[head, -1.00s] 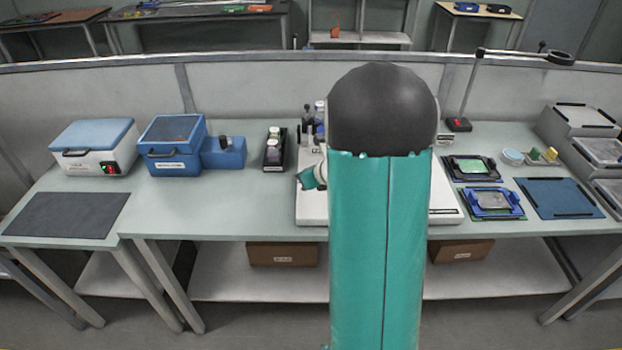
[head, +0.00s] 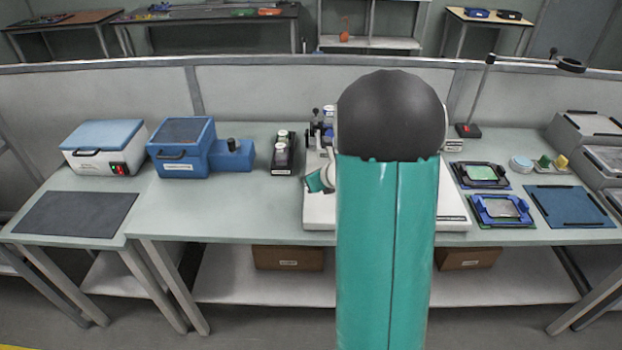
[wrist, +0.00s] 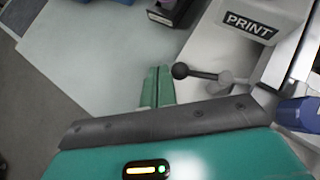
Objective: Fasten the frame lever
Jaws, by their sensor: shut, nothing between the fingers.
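A lever with a black ball knob (wrist: 180,71) on a thin metal rod shows in the wrist view, joined to a pale machine (wrist: 262,20) that carries a "PRINT" label. I take it for the frame lever. My gripper (wrist: 158,72) is shut and empty, its two green fingers together just left of the knob in the picture. I cannot tell whether they touch it. In the head view my arm hides most of the machine; its white base (head: 455,212) shows on both sides of the arm. The far end of the lever is partly hidden in the wrist view.
A black rack with bottles (head: 283,160) stands left of the machine, beside a blue box (head: 180,150). Blue-framed trays (head: 500,212) and a blue mat (head: 570,207) lie to the right. A dark blue object (wrist: 298,114) is right of my gripper.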

